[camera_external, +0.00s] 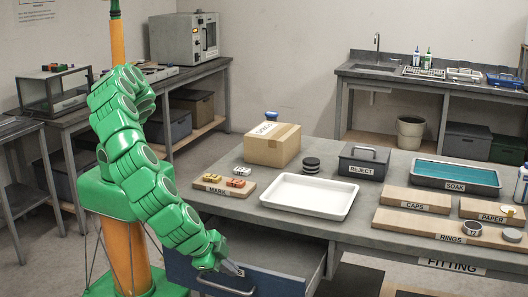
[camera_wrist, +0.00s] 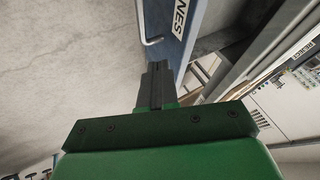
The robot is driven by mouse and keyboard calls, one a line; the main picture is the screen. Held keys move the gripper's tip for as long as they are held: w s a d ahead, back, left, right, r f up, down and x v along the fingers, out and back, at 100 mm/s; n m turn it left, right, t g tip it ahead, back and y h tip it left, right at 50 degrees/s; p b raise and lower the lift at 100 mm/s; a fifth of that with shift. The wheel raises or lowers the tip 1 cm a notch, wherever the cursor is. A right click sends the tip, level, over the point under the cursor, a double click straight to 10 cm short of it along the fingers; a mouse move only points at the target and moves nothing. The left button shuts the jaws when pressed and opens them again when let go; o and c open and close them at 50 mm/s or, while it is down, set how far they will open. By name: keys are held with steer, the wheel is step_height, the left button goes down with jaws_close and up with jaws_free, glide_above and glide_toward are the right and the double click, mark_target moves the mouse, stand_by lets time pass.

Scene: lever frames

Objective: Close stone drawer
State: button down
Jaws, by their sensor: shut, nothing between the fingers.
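The stone drawer (camera_external: 262,284) is pulled out from under the front left part of the table. Its blue front and bar handle (camera_external: 222,289) face me, cut off by the bottom edge in the external view. In the wrist view its blue front (camera_wrist: 165,48) bears a white label ending in "NES", with part of the handle (camera_wrist: 152,39). My gripper (camera_external: 233,268) is at the drawer front, close to the handle. In the wrist view my gripper (camera_wrist: 158,68) has its dark fingers together, with nothing between them. I cannot tell whether they touch the front.
On the table (camera_external: 325,228) stand a white tray (camera_external: 310,210), a cardboard box (camera_external: 272,150), a REJECT box (camera_external: 362,168) and a SOAK tray (camera_external: 455,186). Wooden boards labelled CAPS, PAPER and RINGS lie at the right. The drawer's visible inside (camera_external: 290,260) looks bare.

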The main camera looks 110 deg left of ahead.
mark_target(255, 287)
steer(key=x, duration=0.8)
steer(key=shift+r, duration=0.1)
steer(key=a, duration=1.8)
steer(key=shift+s, duration=0.1)
